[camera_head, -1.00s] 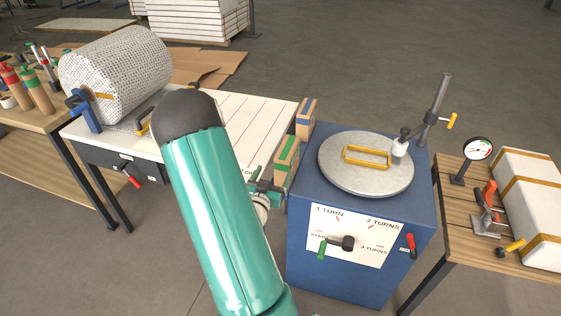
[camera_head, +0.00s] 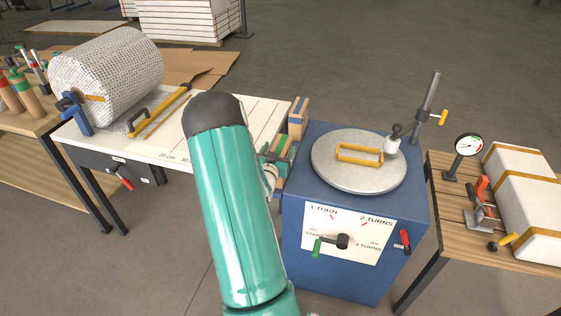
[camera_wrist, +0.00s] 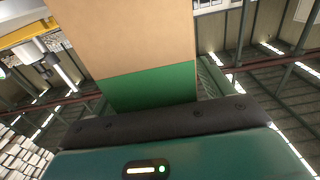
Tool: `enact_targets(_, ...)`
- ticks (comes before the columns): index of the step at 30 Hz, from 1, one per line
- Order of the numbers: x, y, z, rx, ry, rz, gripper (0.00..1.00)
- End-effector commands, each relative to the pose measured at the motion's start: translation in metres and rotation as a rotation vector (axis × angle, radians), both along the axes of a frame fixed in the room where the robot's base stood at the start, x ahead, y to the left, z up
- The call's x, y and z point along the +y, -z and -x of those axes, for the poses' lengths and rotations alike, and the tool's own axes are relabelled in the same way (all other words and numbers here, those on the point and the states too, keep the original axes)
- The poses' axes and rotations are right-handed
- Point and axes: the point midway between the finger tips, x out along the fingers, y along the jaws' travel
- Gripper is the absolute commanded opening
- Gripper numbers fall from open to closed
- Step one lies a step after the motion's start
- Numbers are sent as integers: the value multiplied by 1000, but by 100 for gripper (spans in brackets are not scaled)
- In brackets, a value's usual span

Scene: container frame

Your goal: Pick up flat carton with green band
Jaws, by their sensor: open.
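The flat carton with the green band (camera_head: 282,146) stands upright in the head view, between the white table and the blue cabinet. It is partly hidden by my gripper (camera_head: 275,160), which is open and right at the carton's near side. In the wrist view the brown carton (camera_wrist: 135,35) fills the upper middle, with its green band (camera_wrist: 150,88) just beyond the dark edge of my gripper's housing.
A similar carton with a blue band (camera_head: 299,112) stands just behind. The blue cabinet (camera_head: 300,215) with a round turntable (camera_head: 335,177) is close on the right. The white table (camera_head: 185,138) with a wrapped roll (camera_head: 105,75) is on the left.

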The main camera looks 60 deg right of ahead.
Motion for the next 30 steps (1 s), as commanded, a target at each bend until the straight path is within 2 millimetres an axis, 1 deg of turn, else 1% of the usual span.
enact_targets(3, 0, 0, 0, 0, -1, 0, 80)
enact_targets(4, 0, 0, 0, 0, 0, 0, 78)
enact_targets(8, 1, 0, 0, 0, 0, 0, 52)
enact_targets(9, 1, 0, 0, 0, 0, 0, 45)
enact_targets(11, 1, 0, 0, 0, 0, 0, 33)
enact_targets(12, 1, 0, 0, 0, 0, 0, 25)
enact_targets(14, 1, 0, 0, 0, 0, 0, 13)
enact_targets(15, 1, 0, 0, 0, 0, 0, 5)
enact_targets(16, 1, 0, 0, 0, 0, 0, 1)
enact_targets(25, 0, -3, 0, -1, -1, 3, 1)
enact_targets(30, 0, -14, -1, -2, -1, 5, 1)
